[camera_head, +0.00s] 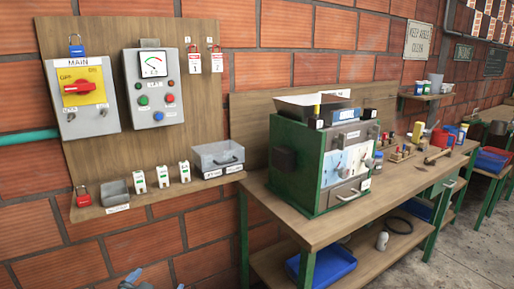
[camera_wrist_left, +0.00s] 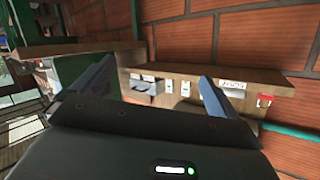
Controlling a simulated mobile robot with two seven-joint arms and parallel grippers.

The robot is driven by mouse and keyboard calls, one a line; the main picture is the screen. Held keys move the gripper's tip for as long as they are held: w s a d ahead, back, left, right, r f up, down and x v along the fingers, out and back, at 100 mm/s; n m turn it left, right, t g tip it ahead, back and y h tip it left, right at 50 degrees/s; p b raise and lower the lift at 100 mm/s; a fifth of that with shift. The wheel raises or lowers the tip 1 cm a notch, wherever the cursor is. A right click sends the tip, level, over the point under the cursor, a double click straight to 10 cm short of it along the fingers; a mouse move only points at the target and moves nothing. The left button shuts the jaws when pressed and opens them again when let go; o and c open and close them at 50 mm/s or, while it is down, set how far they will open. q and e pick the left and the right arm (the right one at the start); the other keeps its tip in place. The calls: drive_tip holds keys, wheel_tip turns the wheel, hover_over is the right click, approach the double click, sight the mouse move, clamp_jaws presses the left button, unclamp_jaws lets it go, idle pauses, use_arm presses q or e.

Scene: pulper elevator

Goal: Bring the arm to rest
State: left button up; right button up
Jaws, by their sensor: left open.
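My left gripper (camera_head: 150,279) shows only in part at the bottom edge of the head view, low in front of the brick wall and below the wall shelf. In the left wrist view its two fingers (camera_wrist_left: 152,90) stand wide apart with nothing between them. The shelf (camera_wrist_left: 272,80) appears upside down beyond the fingers, apart from them. My right gripper is in neither view.
A wall board holds a main switch box (camera_head: 82,97) and a control box (camera_head: 152,88). The shelf below carries a red padlock (camera_head: 83,197) and trays. A workbench (camera_head: 300,226) with a green machine (camera_head: 297,165) stands to the right; a blue bin (camera_head: 325,266) sits underneath.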

use_arm(q)
drive_tip(key=s+d+f+g+h, duration=0.1)
drive_tip(key=s+d+f, duration=0.2)
drive_tip(key=s, duration=0.6)
drive_tip(key=s+d+f+g, duration=0.1)
drive_tip(key=s+d+f, duration=0.2)
drive_tip(key=s, duration=0.5)
drive_tip(key=s+d+f+g+h, duration=0.1)
drive_tip(key=s+d+f+g, duration=0.1)
drive_tip(key=s+d, duration=0.3)
drive_tip(key=s+f, duration=0.1)
drive_tip(key=s, duration=0.3)
drive_tip(key=shift+s+d+f+n+h, duration=0.15)
drive_tip(key=shift+s+n+h, duration=0.15)
drive_tip(key=shift+s+n, duration=0.1)
